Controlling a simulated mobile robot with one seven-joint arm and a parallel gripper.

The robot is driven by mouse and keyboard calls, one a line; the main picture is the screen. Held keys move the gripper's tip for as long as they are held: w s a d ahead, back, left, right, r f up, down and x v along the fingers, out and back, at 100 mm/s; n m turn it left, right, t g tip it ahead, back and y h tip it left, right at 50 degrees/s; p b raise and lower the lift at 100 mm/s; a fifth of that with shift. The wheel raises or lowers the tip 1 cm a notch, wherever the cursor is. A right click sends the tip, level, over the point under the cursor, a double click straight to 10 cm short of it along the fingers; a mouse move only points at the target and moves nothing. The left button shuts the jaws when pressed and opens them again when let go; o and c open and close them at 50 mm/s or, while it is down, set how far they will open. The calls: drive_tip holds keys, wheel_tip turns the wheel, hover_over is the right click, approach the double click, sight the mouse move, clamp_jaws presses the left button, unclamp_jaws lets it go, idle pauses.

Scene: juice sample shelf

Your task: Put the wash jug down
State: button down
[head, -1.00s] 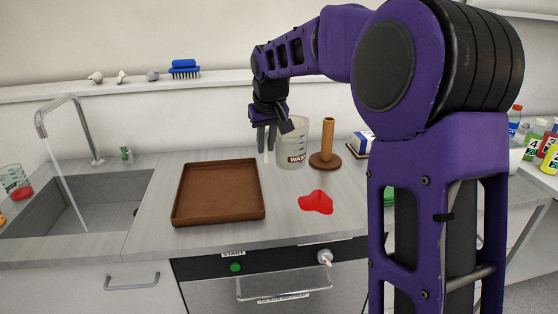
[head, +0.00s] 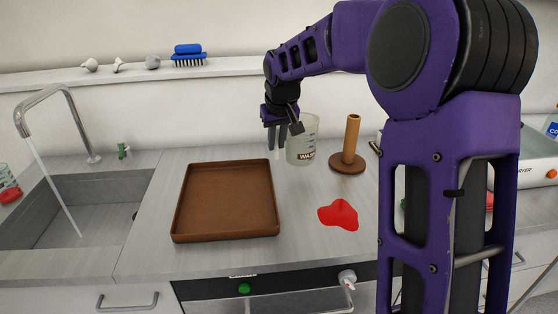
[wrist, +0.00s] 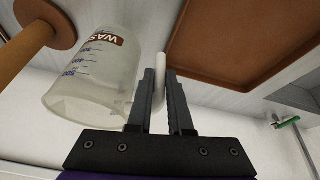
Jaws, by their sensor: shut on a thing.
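The wash jug (head: 303,143) is a clear, cloudy beaker with a "WASH" label, held upright over the back of the counter between the brown tray and the wooden peg. It also shows in the wrist view (wrist: 95,80), left of the fingers. My gripper (head: 276,150) is on the jug's left side. In the wrist view the fingers (wrist: 163,90) are shut on a white upright bar, apparently the jug's handle (wrist: 160,70). I cannot tell whether the jug's base touches the counter.
A brown tray (head: 228,232) lies left of the jug. A wooden peg on a round base (head: 348,163) stands close to its right. A red spill (head: 338,214) is on the counter in front. The sink (head: 100,215) with running tap is at far left.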

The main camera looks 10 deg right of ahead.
sight(276, 157)
drive_tip(key=shift+w+f+b, duration=0.1)
drive_tip(key=shift+f+b, duration=0.35)
drive_tip(key=shift+f, duration=1.95)
drive_tip(key=shift+f, duration=0.1)
drive_tip(key=c, duration=0.8)
unclamp_jaws()
drive_tip(key=shift+f, duration=0.1)
drive_tip(key=shift+c, duration=0.2)
drive_tip(key=shift+r, duration=0.25)
drive_tip(key=p+v, duration=0.2)
drive_tip(key=v, duration=1)
